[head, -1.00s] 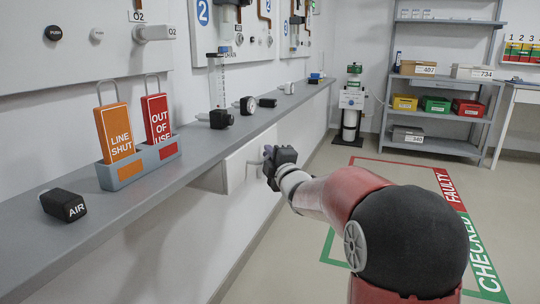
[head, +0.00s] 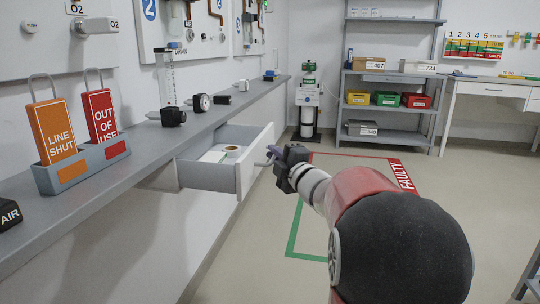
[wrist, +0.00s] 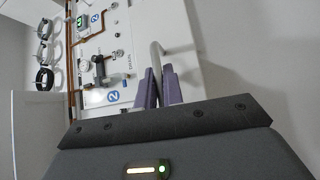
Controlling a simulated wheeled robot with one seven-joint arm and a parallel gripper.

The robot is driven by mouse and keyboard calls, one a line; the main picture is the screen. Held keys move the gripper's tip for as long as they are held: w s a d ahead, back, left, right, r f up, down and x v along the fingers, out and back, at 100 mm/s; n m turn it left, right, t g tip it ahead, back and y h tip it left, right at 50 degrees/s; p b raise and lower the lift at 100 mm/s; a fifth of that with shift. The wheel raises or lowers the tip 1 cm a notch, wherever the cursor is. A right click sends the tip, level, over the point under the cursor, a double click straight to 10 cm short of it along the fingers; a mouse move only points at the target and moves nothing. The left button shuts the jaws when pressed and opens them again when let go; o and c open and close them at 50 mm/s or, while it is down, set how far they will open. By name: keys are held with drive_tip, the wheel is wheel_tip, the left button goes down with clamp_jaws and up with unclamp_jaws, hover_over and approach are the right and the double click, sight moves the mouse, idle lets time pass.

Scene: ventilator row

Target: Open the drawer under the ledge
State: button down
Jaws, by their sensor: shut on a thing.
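The drawer (head: 222,172) under the grey ledge (head: 150,150) stands pulled out, its white front facing right toward my arm. Inside it lie a white paper or card and a round roll (head: 232,149). My gripper (head: 271,152) is at the drawer's front, shut on the bar handle (head: 262,162). In the wrist view, the purple fingers (wrist: 158,88) close around the grey handle bar (wrist: 155,55). The drawer's back end is hidden under the ledge.
On the ledge stand an orange tag (head: 54,130) and a red tag (head: 101,115) in a grey holder, an AIR block (head: 10,214) and several small fittings. Shelves (head: 390,90) stand at the back. The floor right of the drawer is clear, with painted green and red lines.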

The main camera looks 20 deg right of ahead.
drive_tip(key=c, duration=1.5)
unclamp_jaws()
drive_tip(key=shift+c, duration=0.2)
drive_tip(key=s+f, duration=0.1)
drive_tip(key=s, duration=0.6)
drive_tip(key=shift+s+d, duration=0.35)
drive_tip(key=shift+d, duration=0.1)
drive_tip(key=s+a+f+m+g+h+p, duration=0.1)
drive_tip(key=s+a+f+m+g+p, duration=0.1)
drive_tip(key=s+a+m+g+p, duration=0.3)
drive_tip(key=s+a+f+m+g+h+p, duration=0.1)
drive_tip(key=s+a+m+g+p, duration=0.4)
drive_tip(key=s, duration=1.4)
drive_tip(key=a+f+m+g, duration=0.1)
drive_tip(key=a+m+g, duration=0.2)
drive_tip(key=a+m, duration=0.4)
drive_tip(key=shift+s+a+f+m+g+p, duration=0.3)
drive_tip(key=shift+s+m+p, duration=0.05)
drive_tip(key=shift+m, duration=0.05)
